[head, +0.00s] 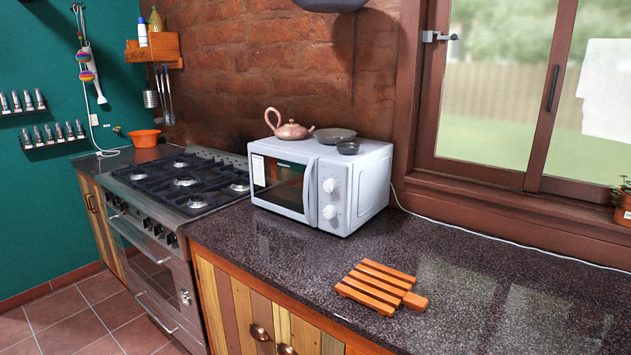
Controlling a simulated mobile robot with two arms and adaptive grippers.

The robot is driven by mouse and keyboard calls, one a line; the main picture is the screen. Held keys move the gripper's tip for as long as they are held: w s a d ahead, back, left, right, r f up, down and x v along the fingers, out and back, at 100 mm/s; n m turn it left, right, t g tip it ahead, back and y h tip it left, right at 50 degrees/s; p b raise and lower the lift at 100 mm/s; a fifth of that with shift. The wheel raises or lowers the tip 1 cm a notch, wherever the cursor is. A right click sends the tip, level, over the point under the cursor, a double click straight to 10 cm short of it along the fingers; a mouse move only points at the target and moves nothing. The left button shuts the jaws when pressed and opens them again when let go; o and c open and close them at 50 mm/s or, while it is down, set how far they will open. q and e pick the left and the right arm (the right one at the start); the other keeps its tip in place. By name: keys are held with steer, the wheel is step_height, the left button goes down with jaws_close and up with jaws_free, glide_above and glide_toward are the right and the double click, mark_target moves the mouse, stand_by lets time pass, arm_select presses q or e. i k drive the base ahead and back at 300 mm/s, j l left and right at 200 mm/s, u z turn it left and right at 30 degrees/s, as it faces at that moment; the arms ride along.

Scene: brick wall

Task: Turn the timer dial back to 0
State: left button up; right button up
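A white microwave (357,185) stands on the dark speckled counter, against the brick wall. Its front carries two round white dials, an upper dial (329,185) and a lower dial (329,212), on the panel right of the door. Their markings are too small to read, so I cannot tell which is the timer or where it points. The microwave door (281,184) is shut. Neither of my grippers shows in the head view.
A pink teapot (290,130) and two dark bowls (335,135) sit on top of the microwave. A slatted wooden trivet (377,287) lies on the counter (480,290) to the right. A gas stove (180,185) is at left. Counter in front of the window is mostly clear.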

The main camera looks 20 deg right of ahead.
mark_target(330, 185)
steer(key=i+j+z, duration=0.1)
steer(key=z, duration=0.3)
steer(key=i+j+z, duration=0.1)
steer(key=z, duration=0.25)
steer(key=j, duration=0.1)
